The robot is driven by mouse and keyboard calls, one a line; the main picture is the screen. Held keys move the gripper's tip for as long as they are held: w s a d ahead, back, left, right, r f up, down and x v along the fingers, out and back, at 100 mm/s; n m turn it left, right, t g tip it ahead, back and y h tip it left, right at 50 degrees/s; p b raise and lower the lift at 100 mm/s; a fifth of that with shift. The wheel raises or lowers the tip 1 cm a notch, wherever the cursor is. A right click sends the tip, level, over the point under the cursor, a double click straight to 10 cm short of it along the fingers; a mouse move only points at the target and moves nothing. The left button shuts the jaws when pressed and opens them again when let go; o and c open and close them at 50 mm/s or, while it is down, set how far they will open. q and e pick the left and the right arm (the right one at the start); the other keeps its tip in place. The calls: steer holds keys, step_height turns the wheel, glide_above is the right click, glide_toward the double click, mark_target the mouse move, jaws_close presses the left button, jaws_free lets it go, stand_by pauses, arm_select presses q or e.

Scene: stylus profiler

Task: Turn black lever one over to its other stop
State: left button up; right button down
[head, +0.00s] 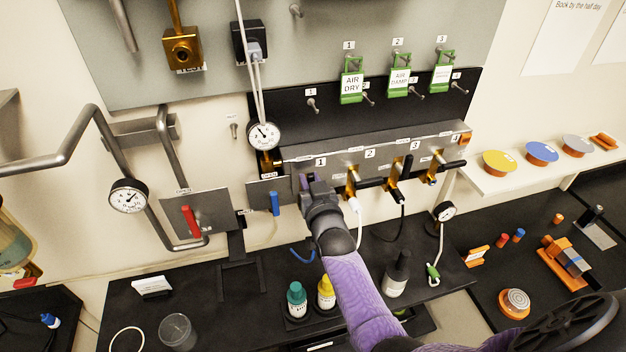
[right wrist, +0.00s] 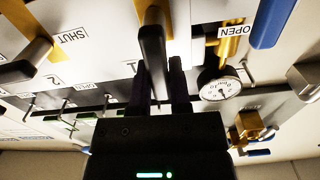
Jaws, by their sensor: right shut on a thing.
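Black lever one (right wrist: 153,48) shows in the right wrist view as a dark bar below its brass valve, near the number 1 label. My right gripper (right wrist: 165,82) is shut on it, with a finger on either side. In the head view my right gripper (head: 308,184) is at the left end of the grey valve panel (head: 340,158), just below label 1. There the gripper hides most of lever one. My left gripper is not in view.
More black levers on brass valves (head: 404,168) stand close on the right. A blue lever (head: 275,203) is close on the left, with a gauge (head: 264,135) above. Teal (head: 296,300) and yellow (head: 326,293) bottles stand on the bench below.

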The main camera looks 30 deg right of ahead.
steer(key=shift+a+f+n, duration=0.1)
steer(key=shift+a+n, duration=0.05)
steer(key=shift+n, duration=0.35)
steer(key=c, duration=0.6)
jaws_free()
steer(key=shift+o, duration=0.2)
steer(key=v, duration=1)
